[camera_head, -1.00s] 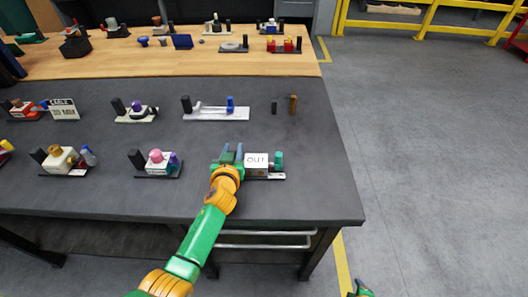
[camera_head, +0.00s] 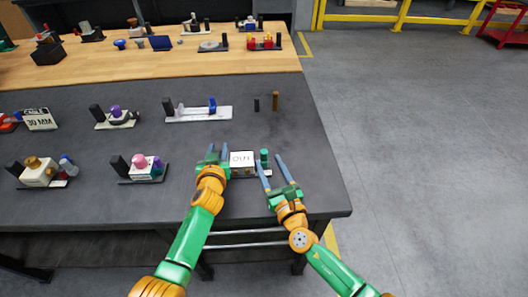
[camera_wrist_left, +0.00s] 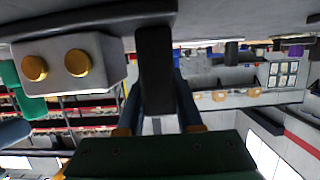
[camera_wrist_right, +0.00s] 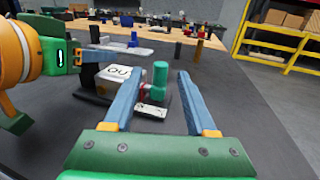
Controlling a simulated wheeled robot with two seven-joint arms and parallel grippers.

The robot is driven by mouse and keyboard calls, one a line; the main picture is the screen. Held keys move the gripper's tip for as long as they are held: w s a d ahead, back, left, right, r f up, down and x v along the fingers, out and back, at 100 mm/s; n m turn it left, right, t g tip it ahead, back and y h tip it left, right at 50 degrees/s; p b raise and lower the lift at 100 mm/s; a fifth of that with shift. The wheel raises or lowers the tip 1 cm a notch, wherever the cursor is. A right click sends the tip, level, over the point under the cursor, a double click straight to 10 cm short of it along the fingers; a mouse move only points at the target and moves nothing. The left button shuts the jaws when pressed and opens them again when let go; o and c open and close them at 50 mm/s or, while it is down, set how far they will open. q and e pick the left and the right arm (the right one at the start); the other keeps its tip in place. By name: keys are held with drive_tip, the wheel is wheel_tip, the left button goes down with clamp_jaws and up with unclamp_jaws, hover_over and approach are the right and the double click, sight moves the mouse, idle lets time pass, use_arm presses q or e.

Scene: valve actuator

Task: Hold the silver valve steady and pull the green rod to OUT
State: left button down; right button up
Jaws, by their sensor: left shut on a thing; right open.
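The silver valve is a pale box with an OUT label (camera_head: 242,158) on the dark table; the label also shows in the right wrist view (camera_wrist_right: 118,72). The green rod (camera_head: 264,155) stands at its right end, with a red part at its base (camera_wrist_right: 144,90). My left gripper (camera_head: 212,153) is shut on the black post (camera_wrist_left: 154,65) beside the valve's gold-bolted body (camera_wrist_left: 72,58). My right gripper (camera_head: 271,161) is open; in the right wrist view the green rod (camera_wrist_right: 160,80) appears between its fingers, not gripped. Whether a finger touches the rod, I cannot tell.
A pink-knobbed fixture (camera_head: 140,165) stands left of the valve. A long fixture with a blue part (camera_head: 198,112) and two small posts (camera_head: 275,101) are behind. The dark tabletop to the right (camera_head: 315,180) is clear up to its edge.

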sight(265, 156)
drive_tip(key=x, duration=0.5)
drive_tip(key=shift+w, duration=0.15)
clamp_jaws()
idle(1.2)
